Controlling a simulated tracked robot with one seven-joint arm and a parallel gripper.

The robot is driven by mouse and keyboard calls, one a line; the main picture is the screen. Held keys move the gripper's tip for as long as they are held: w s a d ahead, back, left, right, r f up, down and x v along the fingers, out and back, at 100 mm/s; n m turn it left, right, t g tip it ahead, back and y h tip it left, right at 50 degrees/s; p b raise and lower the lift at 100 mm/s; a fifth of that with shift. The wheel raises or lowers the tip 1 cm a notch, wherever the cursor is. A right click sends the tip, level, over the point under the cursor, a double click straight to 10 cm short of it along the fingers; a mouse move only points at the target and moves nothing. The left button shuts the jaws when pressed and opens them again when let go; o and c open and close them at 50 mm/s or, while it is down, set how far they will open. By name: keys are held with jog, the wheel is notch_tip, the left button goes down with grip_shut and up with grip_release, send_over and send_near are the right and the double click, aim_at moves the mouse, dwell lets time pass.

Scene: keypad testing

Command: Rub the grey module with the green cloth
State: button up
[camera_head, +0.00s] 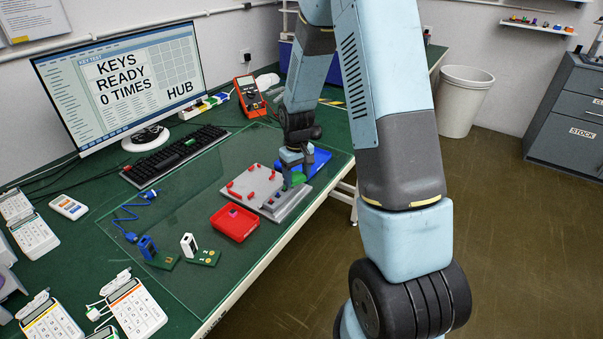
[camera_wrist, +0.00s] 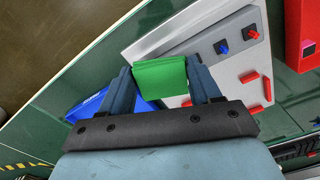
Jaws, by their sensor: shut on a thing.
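My gripper (camera_wrist: 162,78) is shut on a folded green cloth (camera_wrist: 160,76), held upright between the fingers. In the head view the cloth (camera_head: 298,178) shows small at the fixture's far right edge. Below it lies a pale grey fixture plate (camera_head: 251,185) with red clips and a darker grey strip (camera_wrist: 230,42) bearing a blue and a red knob. Whether the cloth touches the plate I cannot tell. A pale grey-white upright module (camera_head: 189,244) stands on a small green board, left of the red tray and apart from my gripper. A blue module (camera_head: 148,247) stands beside it.
A red tray (camera_head: 234,222) with a small pink piece sits in front of the fixture. A blue flat item (camera_head: 318,161) lies behind it. Keyboard (camera_head: 175,154), monitor (camera_head: 120,78) and orange meter (camera_head: 250,96) stand farther back. The clear mat (camera_head: 185,200) has bare room at left.

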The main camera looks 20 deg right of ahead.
jog(key=shift+s+r, duration=0.15)
jog(key=shift+r, duration=0.1)
jog(key=shift+d+r, duration=0.15)
jog(key=shift+r, duration=1.75)
jog(key=shift+d+r, duration=0.15)
jog(key=shift+r, duration=1.7)
jog(key=shift+a, duration=0.1)
